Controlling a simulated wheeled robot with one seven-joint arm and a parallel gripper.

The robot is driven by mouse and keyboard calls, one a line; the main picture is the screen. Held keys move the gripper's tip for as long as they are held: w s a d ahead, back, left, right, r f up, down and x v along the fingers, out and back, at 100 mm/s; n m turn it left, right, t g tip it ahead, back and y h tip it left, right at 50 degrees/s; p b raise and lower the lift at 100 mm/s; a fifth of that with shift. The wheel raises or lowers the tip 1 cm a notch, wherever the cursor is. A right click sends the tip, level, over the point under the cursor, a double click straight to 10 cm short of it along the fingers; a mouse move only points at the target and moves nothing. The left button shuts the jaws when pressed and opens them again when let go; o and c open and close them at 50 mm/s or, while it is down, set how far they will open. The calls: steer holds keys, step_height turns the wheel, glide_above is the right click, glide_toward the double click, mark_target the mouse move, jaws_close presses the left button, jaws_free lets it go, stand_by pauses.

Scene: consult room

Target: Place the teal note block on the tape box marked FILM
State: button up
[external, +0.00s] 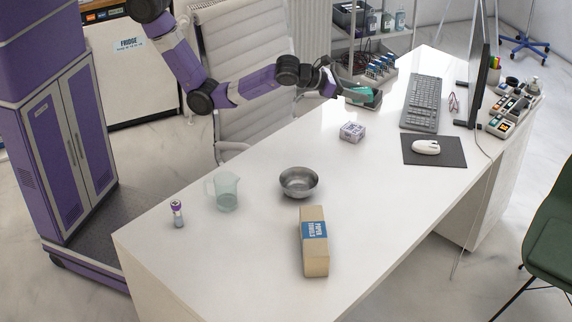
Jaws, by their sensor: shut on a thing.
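My gripper (352,91) is over the far edge of the white desk, shut on the teal note block (362,91). The fingers partly hide the block. A dark green object (375,102) shows right at the block's lower right side; I cannot tell whether the two touch. A small white and purple box (352,131) stands on the desk, nearer the camera than my gripper. It may be the tape box, but its lettering is too small to read. Its top is bare.
On the desk (230,260) are a metal bowl (299,183), a clear jug (225,192), a small purple-topped bottle (178,214) and a paper towel pack (314,245). A keyboard (422,103), mouse (426,147) and monitor (480,65) stand to the right. Desk around the small box is clear.

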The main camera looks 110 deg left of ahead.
steer(key=s+a+n+g+y, duration=0.2)
steer(key=s+a+n+y, duration=0.15)
steer(key=a, duration=0.85)
steer(key=b, duration=0.2)
glide_above(350, 128)
steer(key=shift+h, duration=0.25)
step_height(350, 128, down, 15)
steer(key=shift+d+f, duration=0.1)
steer(key=shift+f+b, duration=0.6)
steer(key=shift+f, duration=1.9)
steer(key=shift+f, duration=0.15)
steer(key=o, duration=1.4)
steer(key=shift+r, duration=0.25)
steer(key=p+v, duration=0.1)
steer(key=v, duration=1.1)
